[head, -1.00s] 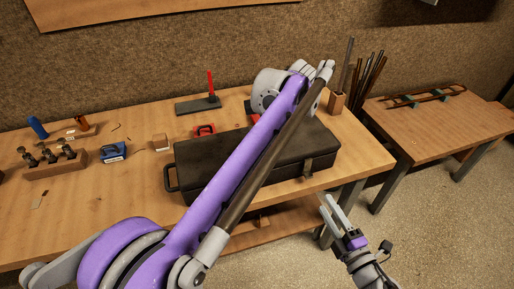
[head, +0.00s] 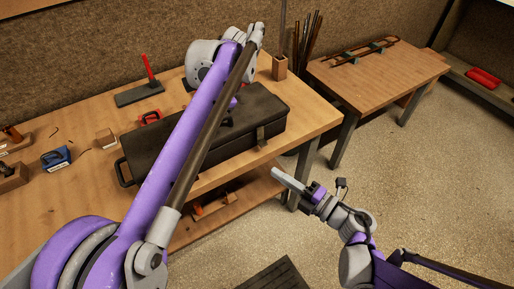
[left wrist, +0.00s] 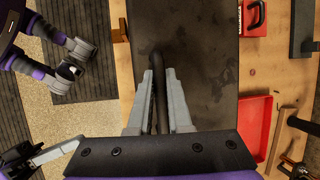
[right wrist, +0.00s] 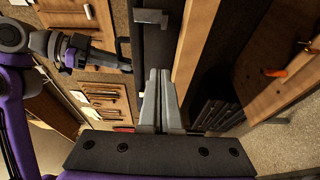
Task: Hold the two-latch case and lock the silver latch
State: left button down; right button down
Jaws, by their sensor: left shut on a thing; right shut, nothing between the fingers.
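The black two-latch case (head: 205,145) lies shut on the workbench, and my left arm crosses in front of part of it. The left wrist view shows its lid (left wrist: 205,65) from above. My left gripper (left wrist: 158,76) is shut on the case's dark handle (left wrist: 160,57).
The workbench (head: 95,215) holds a blue tool (head: 56,158), a red-handled tool on a dark plate (head: 140,93) and a red tray (left wrist: 255,125). A second table (head: 375,75) stands at the right. The floor (head: 400,150) between is clear.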

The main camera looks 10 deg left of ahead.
aim_at(266, 145)
jog(key=shift+s+n+g, duration=0.15)
jog(key=shift+n+g, duration=0.15)
jog(key=shift+a, duration=0.1)
jog(key=x, duration=1)
jog(key=shift+r, duration=0.15)
jog(key=w+d, duration=0.2)
jog(key=shift+d, duration=0.3)
jog(key=shift+w+d, duration=0.25)
jog(key=shift+w+d, duration=0.95)
jog(key=shift+d, duration=0.2)
